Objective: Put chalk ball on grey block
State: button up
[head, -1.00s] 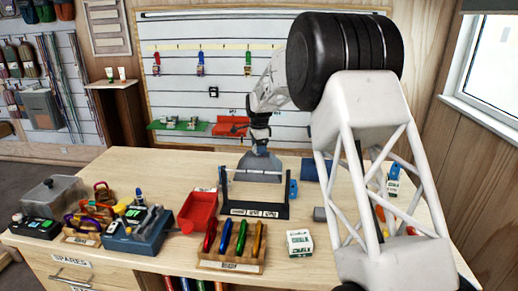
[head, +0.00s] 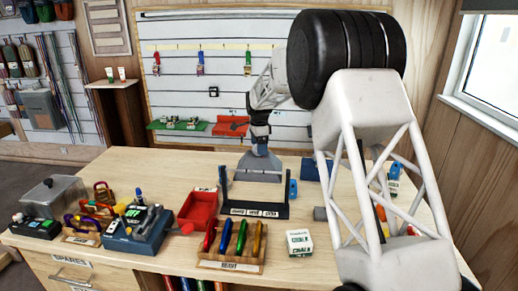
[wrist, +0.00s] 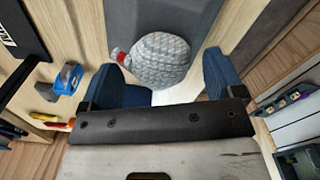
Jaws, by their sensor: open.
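The chalk ball (wrist: 160,60) is a rounded, grey-white woven ball with a small red tag at its left. In the wrist view it shows between and just past the two blue fingers of my gripper (wrist: 168,80), which is open. I cannot tell whether a finger touches it. A flat blue-grey surface (wrist: 150,14) shows behind the ball; I cannot tell whether this is the grey block. The chalk ball cannot be made out there.
The black rack (head: 254,211) stands in front of my gripper. A dark blue block (head: 312,169) lies to its right. A red tray (head: 197,209), a wooden holder with coloured tools (head: 231,265) and a white-green box (head: 299,242) stand nearer. My arm hides part of the right side.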

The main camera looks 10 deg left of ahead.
notch_tip(320, 180, up, 11)
dwell(0.5)
dwell(0.8)
jog(key=s+d+r+n, duration=0.2)
jog(key=s+d+r, duration=0.1)
jog(key=s+d, duration=0.55)
jog(key=s+d+r+n+t, duration=0.1)
jog(key=s+d+r+n, duration=0.3)
jog(key=s, duration=0.7)
jog(key=s+d+r, duration=0.2)
jog(key=s+d, duration=0.5)
jog(key=s, duration=0.3)
jog(key=s+d+f+n, duration=0.2)
jog(key=s+d+f, duration=0.1)
jog(key=s, duration=0.8)
jog(key=s+d+f+n+t, duration=0.1)
jog(key=s+d+f, duration=0.3)
jog(key=s, duration=0.7)
jog(key=s+d+f+n, duration=0.3)
jog(key=s+f+n, duration=0.1)
jog(key=s, duration=0.8)
jog(key=shift+d+t, duration=0.2)
jog(key=shift+t, duration=0.1)
